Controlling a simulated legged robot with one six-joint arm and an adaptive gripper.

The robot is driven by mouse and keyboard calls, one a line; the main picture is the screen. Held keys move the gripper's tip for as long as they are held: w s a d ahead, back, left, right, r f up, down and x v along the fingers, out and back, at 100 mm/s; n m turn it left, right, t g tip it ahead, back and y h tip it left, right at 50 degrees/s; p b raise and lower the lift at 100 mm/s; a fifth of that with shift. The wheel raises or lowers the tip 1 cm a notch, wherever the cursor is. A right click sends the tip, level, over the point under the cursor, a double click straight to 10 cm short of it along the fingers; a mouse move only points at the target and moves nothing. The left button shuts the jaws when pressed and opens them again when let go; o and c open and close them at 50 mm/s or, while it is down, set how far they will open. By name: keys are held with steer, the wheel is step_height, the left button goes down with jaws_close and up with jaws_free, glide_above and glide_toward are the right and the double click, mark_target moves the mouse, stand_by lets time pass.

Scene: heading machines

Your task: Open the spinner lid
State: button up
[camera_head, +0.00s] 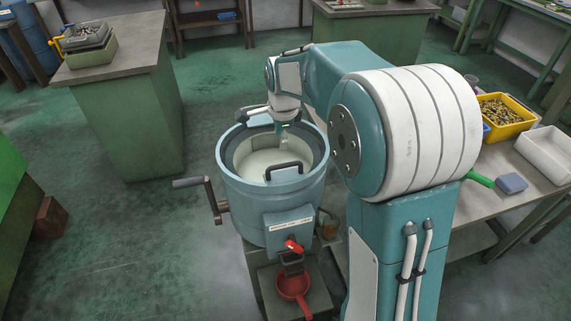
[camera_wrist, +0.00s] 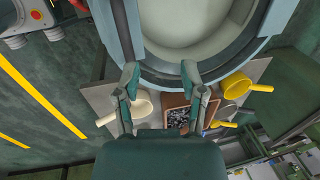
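The spinner (camera_head: 270,200) is a blue-teal round tub with a crank at its left side and a red-handled outlet at its front. A pale round surface (camera_head: 262,150) lies inside its thick rim; I cannot tell whether it is the lid or the inside. A black arched handle (camera_head: 284,170) stands at the near side of the rim. My gripper (camera_head: 283,128) is over the far part of the tub. In the wrist view my gripper (camera_wrist: 160,75) has its two fingers spread apart with nothing between them, near the tub's rim (camera_wrist: 160,66).
A red pan (camera_head: 292,285) sits below the outlet. The wrist view shows a white cup (camera_wrist: 142,105) and yellow scoop (camera_wrist: 238,86).

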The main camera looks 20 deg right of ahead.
mark_target(284, 165)
steer(key=s+f, duration=0.1)
steer(key=f, duration=0.1)
steer(key=s+f, duration=0.1)
steer(key=f, duration=0.1)
steer(key=s+f, duration=0.1)
steer(key=f, duration=0.2)
stand_by(0.4)
steer(key=shift+s+r, duration=0.2)
steer(key=shift+r, duration=0.15)
steer(key=s+r+n+t, duration=0.1)
steer(key=s+r+n, duration=0.3)
steer(key=s+n, duration=0.2)
steer(key=s+r+n+t, duration=0.1)
steer(key=s+r+n, duration=0.4)
steer(key=s, duration=0.6)
steer(key=s+r+n+t, duration=0.1)
steer(key=s+r+n, duration=0.3)
steer(key=s+n, duration=0.2)
steer(key=shift+s+r+n, duration=0.3)
steer(key=shift+s+n, duration=0.1)
steer(key=shift+s, duration=0.95)
jaws_close()
steer(key=shift+f, duration=0.1)
